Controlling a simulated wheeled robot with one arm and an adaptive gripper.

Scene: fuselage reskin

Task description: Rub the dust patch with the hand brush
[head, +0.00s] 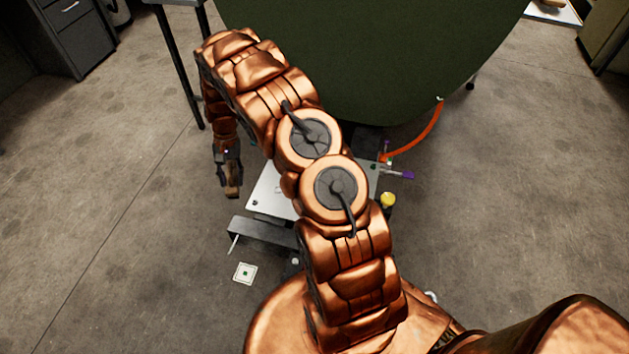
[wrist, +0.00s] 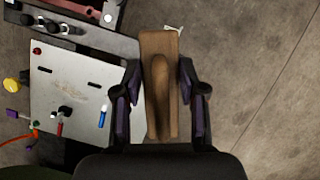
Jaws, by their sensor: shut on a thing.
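My gripper (wrist: 160,82) is shut on the hand brush (wrist: 159,44), a wooden block with a raised grip, held between its two fingers in the wrist view. Its bristles are hidden. In the head view my gripper (head: 227,153) hangs left of the light plate, with the brush (head: 232,191) below it. The dust patch (wrist: 67,92) appears as a faint brownish smear on the pale plate (wrist: 84,125), left of the brush in the wrist view. The brush is beside the plate, not over the patch. My arm hides part of the plate (head: 266,195) in the head view.
A dark bar (head: 258,232) runs along the plate's near edge. A yellow knob (head: 388,199) and an orange hose (head: 425,133) are at its right. A blue-tipped tool (wrist: 102,117) lies on the plate. A large green panel (head: 370,60) stands beyond.

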